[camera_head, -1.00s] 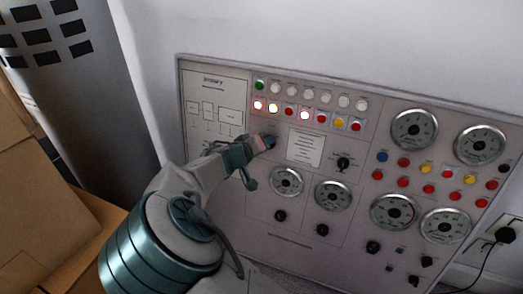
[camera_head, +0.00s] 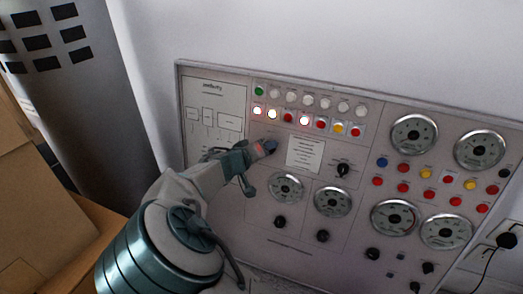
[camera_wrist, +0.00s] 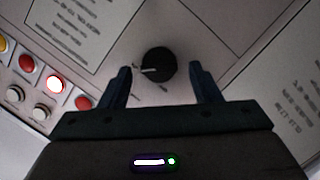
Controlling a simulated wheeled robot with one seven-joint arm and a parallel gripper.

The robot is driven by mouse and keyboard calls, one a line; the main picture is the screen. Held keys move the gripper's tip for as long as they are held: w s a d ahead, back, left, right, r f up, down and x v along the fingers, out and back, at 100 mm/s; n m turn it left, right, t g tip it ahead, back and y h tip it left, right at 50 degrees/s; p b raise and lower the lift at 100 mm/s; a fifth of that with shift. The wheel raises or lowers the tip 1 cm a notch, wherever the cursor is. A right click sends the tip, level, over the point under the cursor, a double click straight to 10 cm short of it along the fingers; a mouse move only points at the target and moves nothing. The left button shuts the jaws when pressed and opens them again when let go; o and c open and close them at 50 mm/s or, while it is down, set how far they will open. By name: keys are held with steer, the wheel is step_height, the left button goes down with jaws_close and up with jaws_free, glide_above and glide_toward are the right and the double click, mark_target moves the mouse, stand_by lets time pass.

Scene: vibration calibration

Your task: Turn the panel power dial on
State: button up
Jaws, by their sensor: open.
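The control panel (camera_head: 385,120) stands against the white wall, with gauges, lights and dials. In the wrist view a round black dial (camera_wrist: 158,65) with a pale pointer mark sits on the panel, between and slightly beyond my fingertips. My gripper (camera_wrist: 160,80) is open, one finger on each side of the dial, with a gap to it on both sides. In the head view my gripper (camera_head: 262,150) is at the panel's upper left part, below the row of lit buttons, and it hides the dial there.
Several coloured buttons (camera_head: 304,120) run above my gripper. A white label (camera_head: 305,154) and another black dial (camera_head: 343,169) lie to its right. Gauges (camera_head: 286,188) sit below. Cardboard boxes (camera_head: 45,205) and a grey cylinder (camera_head: 80,90) stand at left. A plug with a cord (camera_head: 507,240) is at far right.

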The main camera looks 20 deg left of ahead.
steer(key=p+v, duration=0.3)
steer(key=v, duration=1)
steer(key=shift+s+p, duration=0.3)
steer(key=shift+p, duration=0.05)
steer(key=d+r+m+g+p, duration=0.1)
steer(key=d+r+g+p, duration=0.25)
steer(key=d, duration=0.45)
steer(key=w+d+r+m+g+p, duration=0.1)
steer(key=d+r+m+g+p, duration=0.15)
steer(key=d+p, duration=0.4)
steer(key=d+r+m+g+p, duration=0.1)
steer(key=d+r+g+p, duration=0.25)
steer(key=d, duration=0.65)
steer(key=s+d+r+y+p, duration=0.1)
steer(key=s+d+r+p, duration=0.3)
steer(key=r, duration=0.4)
steer(key=s+d+r+m+y+p, duration=0.1)
steer(key=s+d+r+p, duration=0.4)
steer(key=r, duration=0.4)
steer(key=s+d+r+m+y+p, duration=0.1)
steer(key=s+d+r+y+p, duration=0.1)
steer(key=s+d+r+p, duration=0.2)
steer(key=shift+s+d+p+v, duration=0.35)
steer(key=shift+p+v, duration=1.65)
steer(key=shift+v, duration=0.75)
steer(key=shift+w+g, duration=0.1)
steer(key=shift+g, duration=0.15)
